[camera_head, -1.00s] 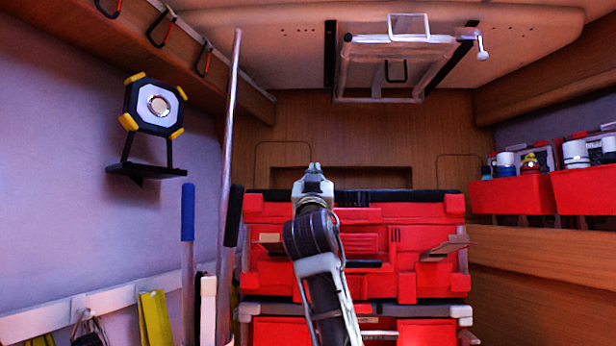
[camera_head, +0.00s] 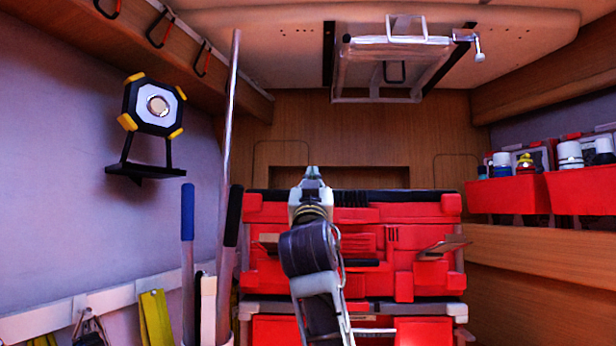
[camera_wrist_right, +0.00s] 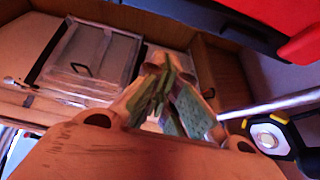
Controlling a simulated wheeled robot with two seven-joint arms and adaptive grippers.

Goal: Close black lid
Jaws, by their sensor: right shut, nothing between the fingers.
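A red case (camera_head: 370,235) with latches on its front stands ahead of me. A black lid (camera_head: 400,196) shows only as a thin, nearly edge-on strip along its top; I cannot tell how far open it is. My right gripper (camera_head: 312,172) is in front of the case, its tips just above the strip in the picture. In the right wrist view its fingers (camera_wrist_right: 165,80) are shut and empty. A dark edge (camera_wrist_right: 225,22) beside a red surface crosses the top right there, apart from the fingers. My left gripper is not in view.
A second red case (camera_head: 275,330) is below the first. Poles (camera_head: 230,130) stand at the left, near a wall lamp (camera_head: 156,105). Red bins (camera_head: 507,195) sit on the right shelf. A metal frame (camera_head: 395,65) hangs from the ceiling.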

